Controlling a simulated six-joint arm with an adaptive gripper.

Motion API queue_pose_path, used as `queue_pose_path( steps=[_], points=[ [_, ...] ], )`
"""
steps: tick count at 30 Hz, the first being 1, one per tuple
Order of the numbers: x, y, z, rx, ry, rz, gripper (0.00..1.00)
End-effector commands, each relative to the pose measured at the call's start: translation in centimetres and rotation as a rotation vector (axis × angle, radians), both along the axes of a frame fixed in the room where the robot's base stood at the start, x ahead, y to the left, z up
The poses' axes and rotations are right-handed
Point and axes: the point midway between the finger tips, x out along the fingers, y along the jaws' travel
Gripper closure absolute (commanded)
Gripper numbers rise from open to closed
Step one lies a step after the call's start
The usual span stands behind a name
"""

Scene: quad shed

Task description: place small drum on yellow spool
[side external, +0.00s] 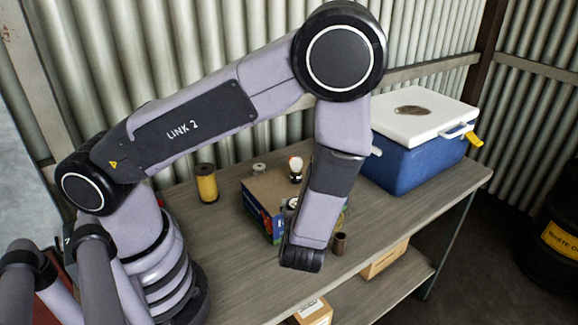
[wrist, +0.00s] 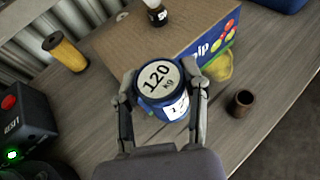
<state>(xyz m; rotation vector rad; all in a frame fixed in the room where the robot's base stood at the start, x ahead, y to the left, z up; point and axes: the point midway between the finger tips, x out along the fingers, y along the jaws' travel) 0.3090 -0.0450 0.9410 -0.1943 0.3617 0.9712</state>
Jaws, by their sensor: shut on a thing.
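The yellow spool (wrist: 65,52), with dark ends, is at the upper left, apart from the drum. In the side view the yellow spool (side external: 207,184) stands upright on the table, left of the box, with nothing on top. There my fingers and the drum are mostly hidden by my wrist.
A cardboard box (side external: 265,188) stands between the spool and my arm, with small items on top. A brown cup (side external: 339,243) stands near the front edge. A blue cooler (side external: 405,160) fills the right end. A black box with a red button (wrist: 18,112) is at left.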

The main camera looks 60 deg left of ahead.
Motion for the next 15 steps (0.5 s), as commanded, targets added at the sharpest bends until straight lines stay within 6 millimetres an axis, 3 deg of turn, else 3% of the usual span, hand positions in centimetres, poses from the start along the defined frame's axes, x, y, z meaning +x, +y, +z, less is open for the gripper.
queue_pose_path(
  steps=[8, 15],
  points=[
    [1.1, 11.1, 2.7, -0.004, -0.003, 0.337, 0.96],
    [-1.9, 22.0, 5.4, -0.003, -0.004, 0.658, 0.96]
  ],
)
